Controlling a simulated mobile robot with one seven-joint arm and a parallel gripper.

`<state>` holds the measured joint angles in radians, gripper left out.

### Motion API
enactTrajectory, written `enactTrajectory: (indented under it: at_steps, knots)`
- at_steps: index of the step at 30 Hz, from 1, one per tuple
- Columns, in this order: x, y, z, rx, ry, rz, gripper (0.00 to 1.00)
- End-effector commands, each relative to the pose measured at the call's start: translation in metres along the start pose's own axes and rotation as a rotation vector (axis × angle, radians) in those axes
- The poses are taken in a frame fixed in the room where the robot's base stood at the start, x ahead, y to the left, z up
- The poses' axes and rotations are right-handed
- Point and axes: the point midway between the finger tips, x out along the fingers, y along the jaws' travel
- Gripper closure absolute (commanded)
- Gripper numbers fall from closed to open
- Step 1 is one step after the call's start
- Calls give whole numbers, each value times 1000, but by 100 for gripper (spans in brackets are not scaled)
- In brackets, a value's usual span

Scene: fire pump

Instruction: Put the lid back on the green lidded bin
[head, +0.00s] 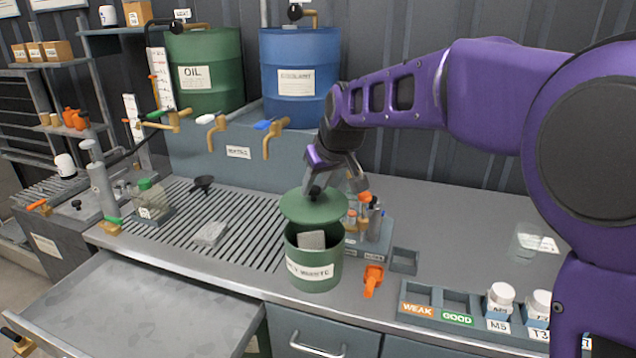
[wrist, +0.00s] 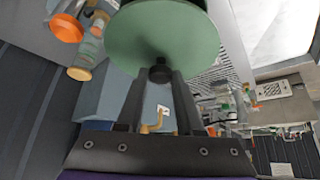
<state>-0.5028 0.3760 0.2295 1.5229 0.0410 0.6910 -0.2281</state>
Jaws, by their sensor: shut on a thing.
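The green lidded bin (head: 313,271) stands on the grey bench with a white label on its front. Its round green lid (head: 313,207) is above the bin's rim, with a gap at the front through which a grey-white item inside shows. My gripper (head: 316,188) is shut on the lid's dark knob from above. In the wrist view the lid (wrist: 163,40) fills the top middle, and the knob sits between the fingertips of my gripper (wrist: 160,74). Part of the bin's back rim is hidden behind the lid.
A rack of orange-capped bottles (head: 372,240) stands close behind the bin at right. An orange clip-like item (head: 372,280) lies to its right. An open drawer (head: 150,310) juts out at front left.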

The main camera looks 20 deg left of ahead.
Motion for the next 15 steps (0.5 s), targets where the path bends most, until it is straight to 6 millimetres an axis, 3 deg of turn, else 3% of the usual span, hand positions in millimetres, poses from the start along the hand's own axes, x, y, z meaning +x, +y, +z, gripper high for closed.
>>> enactTrajectory:
  at_steps: [15]
  knots:
    - [42,0,26,0,1,0,100]
